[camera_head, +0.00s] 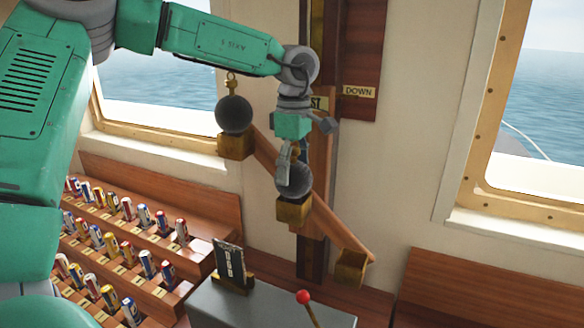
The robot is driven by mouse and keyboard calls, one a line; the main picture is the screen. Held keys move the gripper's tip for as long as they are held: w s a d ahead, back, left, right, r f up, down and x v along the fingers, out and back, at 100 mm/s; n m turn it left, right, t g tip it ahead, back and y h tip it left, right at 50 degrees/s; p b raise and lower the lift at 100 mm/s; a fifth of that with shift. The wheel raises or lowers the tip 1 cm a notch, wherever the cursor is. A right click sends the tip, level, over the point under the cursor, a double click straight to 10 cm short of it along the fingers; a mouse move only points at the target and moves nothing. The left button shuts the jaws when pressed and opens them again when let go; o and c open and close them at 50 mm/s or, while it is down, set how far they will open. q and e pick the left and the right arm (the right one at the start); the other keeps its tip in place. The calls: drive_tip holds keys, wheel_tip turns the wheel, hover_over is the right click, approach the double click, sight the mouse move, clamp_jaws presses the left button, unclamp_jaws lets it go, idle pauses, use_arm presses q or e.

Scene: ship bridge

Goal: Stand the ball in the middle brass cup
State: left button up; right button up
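A dark grey ball (293,180) with a brass ring on top is at the middle brass cup (294,211) of a slanted wooden arm. It looks to sit in the cup's mouth; I cannot tell if it rests fully. My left gripper (288,172) is right at this ball, pointing down, with one grey finger in front of its upper left side. The other fingertip is hard to make out, so its grip is unclear. A second dark ball (234,114) sits in the upper left brass cup (235,147). The lower right brass cup (351,268) looks empty. My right gripper is out of view.
The slanted wooden arm (325,217) crosses a wooden post with a "DOWN" plate (359,92) beside it. A grey console (250,305) with a red-knobbed lever (303,297) stands below. Racks of several cans (128,209) fill the lower left. Windows flank the post.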

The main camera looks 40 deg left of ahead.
sight(294, 148)
use_arm(q)
drive_tip(key=shift+w+d+r, duration=0.1)
drive_tip(key=shift+d+r, duration=0.05)
drive_tip(key=shift+d, duration=0.35)
drive_tip(key=r, duration=0.2)
drive_tip(key=a+r, duration=0.1)
drive_tip(key=r, duration=0.2)
drive_tip(key=shift+r, duration=0.35)
drive_tip(key=r, duration=0.2)
drive_tip(key=d+r, duration=0.1)
drive_tip(key=r, duration=0.2)
drive_tip(key=shift+w+r, duration=0.1)
drive_tip(key=shift+r, duration=0.2)
drive_tip(key=shift+a+r, duration=0.2)
drive_tip(key=shift+a, duration=0.1)
